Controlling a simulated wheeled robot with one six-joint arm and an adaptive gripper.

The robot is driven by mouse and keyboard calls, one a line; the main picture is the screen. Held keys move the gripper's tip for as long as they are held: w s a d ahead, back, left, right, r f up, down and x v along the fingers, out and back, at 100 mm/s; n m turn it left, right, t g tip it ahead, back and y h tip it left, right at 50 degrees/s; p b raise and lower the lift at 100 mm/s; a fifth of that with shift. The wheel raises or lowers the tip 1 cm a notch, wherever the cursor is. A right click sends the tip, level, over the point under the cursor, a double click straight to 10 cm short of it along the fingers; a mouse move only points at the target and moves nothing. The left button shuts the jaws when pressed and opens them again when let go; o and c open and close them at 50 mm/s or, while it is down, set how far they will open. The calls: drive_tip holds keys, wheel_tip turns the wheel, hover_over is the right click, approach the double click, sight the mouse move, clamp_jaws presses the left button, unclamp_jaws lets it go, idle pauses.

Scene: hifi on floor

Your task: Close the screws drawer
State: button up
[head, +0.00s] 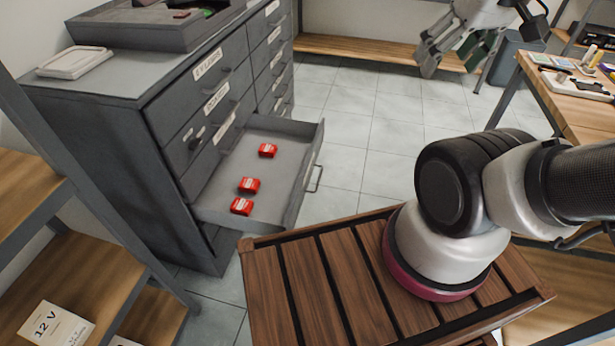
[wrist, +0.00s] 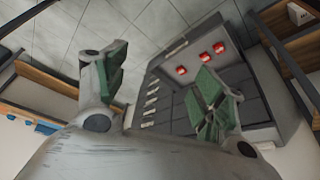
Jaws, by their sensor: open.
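One drawer (head: 240,168) of the grey cabinet (head: 95,130) is pulled out, with three red boxes (head: 249,185) lying inside. Its front panel faces away from the head camera, so I cannot read its label; its handle (head: 315,179) sticks out on the right. In the wrist view the open drawer (wrist: 178,48) with the red boxes (wrist: 204,57) lies behind the fingers. My gripper (head: 453,60) is open and empty, up at the top right, well apart from the drawer. Both green-padded fingers show in the wrist view (wrist: 160,68).
The cabinet's other visible drawers look shut. A grey tray (head: 150,28) and a white item (head: 75,62) sit on top. A wooden bench (head: 350,50) is at the back, a worktable (head: 575,105) at right, a shelf (head: 75,280) at left. The tiled floor beyond the drawer is clear.

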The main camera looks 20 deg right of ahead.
drive_tip(key=shift+d+f, duration=0.15)
drive_tip(key=shift+d, duration=0.05)
drive_tip(key=c, duration=0.3)
drive_tip(key=f+g, duration=0.1)
drive_tip(key=d+f+m+g, duration=0.1)
drive_tip(key=f, duration=0.1)
drive_tip(key=w+d+f+g, duration=0.1)
drive_tip(key=f, duration=0.1)
drive_tip(key=shift+f, duration=0.1)
drive_tip(key=c, duration=1)
drive_tip(key=f+m+g, duration=0.1)
drive_tip(key=f, duration=0.1)
drive_tip(key=w+f+m+g+y, duration=0.1)
drive_tip(key=f, duration=0.1)
drive_tip(key=shift+w+f, duration=0.2)
drive_tip(key=shift+f, duration=0.2)
clamp_jaws()
drive_tip(key=m+t+y, duration=0.6)
drive_tip(key=m+y, duration=0.1)
drive_tip(key=m, duration=1.4)
approach(305, 181)
wheel_tip(305, 181, down, 3)
drive_tip(key=d, duration=0.1)
drive_tip(key=shift+w+a+f, duration=0.1)
drive_tip(key=shift+w+a, duration=0.45)
drive_tip(key=shift+a, duration=0.4)
drive_tip(key=shift+w+a, duration=0.55)
drive_tip(key=shift+a, duration=0.35)
